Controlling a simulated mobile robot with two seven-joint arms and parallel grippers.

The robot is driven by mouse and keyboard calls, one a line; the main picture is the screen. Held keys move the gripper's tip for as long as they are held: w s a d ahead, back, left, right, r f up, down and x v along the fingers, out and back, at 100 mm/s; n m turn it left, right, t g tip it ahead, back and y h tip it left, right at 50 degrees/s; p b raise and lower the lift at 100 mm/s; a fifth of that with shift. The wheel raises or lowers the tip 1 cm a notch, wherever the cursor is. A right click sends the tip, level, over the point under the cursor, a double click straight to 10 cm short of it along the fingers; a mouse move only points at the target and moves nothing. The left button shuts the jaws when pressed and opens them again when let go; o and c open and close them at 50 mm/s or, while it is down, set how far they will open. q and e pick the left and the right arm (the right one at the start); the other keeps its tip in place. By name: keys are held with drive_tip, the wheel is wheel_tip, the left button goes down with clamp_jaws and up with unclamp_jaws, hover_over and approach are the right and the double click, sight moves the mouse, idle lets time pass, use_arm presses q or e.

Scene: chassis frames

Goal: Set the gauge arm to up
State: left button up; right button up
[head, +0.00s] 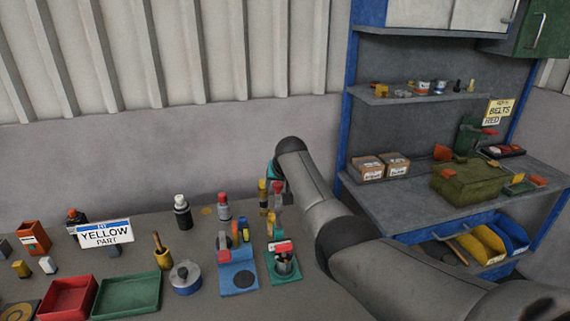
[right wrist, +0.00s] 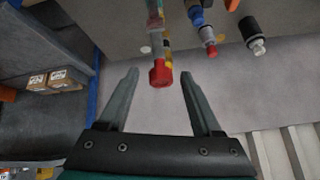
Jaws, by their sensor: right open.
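The gauge appears to be the device on a green base (head: 270,264) at the right of the near table. Its grey arm (head: 277,218) stands steeply above the base and carries a red knob (head: 277,187) at its tip. In the right wrist view the red knob (right wrist: 160,76) lies between the spread fingers, with a gap on each side. My right gripper (right wrist: 160,74) is open and empty. My left gripper is out of view.
A blue-based device (head: 238,278) stands just left of the gauge. Bottles with white (head: 181,198) and red (head: 223,197) caps stand behind. A blue-framed workbench (head: 400,215) is at right.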

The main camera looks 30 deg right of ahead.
drive_tip(key=shift+p+v, duration=0.4)
drive_tip(key=shift+v, duration=1.15)
drive_tip(key=v, duration=1)
